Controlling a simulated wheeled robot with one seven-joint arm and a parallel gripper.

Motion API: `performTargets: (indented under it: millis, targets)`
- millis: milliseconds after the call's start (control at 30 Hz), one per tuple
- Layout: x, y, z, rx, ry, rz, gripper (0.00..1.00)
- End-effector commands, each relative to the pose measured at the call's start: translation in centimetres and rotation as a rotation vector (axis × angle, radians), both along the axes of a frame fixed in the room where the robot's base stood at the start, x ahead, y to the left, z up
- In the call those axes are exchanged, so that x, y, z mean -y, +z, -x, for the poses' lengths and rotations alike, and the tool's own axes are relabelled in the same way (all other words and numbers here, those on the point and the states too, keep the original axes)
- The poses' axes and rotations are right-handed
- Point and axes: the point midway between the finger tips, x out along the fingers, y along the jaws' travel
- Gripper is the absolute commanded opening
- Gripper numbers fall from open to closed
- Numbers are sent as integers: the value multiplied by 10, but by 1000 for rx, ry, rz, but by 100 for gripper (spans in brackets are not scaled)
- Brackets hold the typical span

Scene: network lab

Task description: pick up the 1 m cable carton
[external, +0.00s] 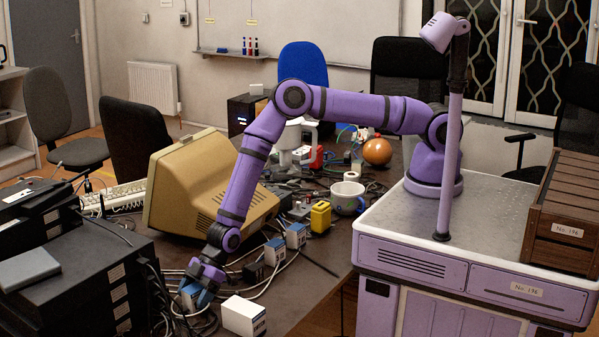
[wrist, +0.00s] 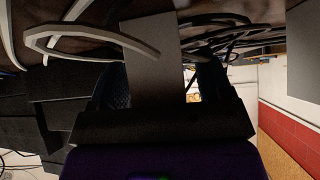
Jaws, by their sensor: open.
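My gripper (external: 198,286) is low over the front edge of the cluttered table, pointing down. A small blue and white carton (external: 187,297) is at its fingertips, partly hidden by them. In the wrist view a plain grey carton face (wrist: 152,55) stands between my two dark fingers, which are apart; I cannot tell whether they touch it. Other small cartons are a white one (external: 244,316) just right of the gripper and blue and white ones (external: 275,251), (external: 296,236) farther back. Labels are too small to read, so I cannot tell which is the 1 m carton.
Pale cables (external: 262,291) loop around the cartons. Stacked black equipment (external: 75,270) stands close on the left. A beige monitor (external: 205,190) is behind the gripper. A yellow box (external: 320,216) and a mug (external: 347,197) stand to the right.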

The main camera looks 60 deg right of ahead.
Motion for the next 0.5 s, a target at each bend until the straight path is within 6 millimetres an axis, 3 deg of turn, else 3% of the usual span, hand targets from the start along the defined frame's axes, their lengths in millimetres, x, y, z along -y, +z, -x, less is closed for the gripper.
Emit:
performTargets:
  millis: [267, 500]
  targets:
    - [-2, -2, 0, 0, 0, 0, 72]
    - [-2, -2, 0, 0, 0, 0, 17]
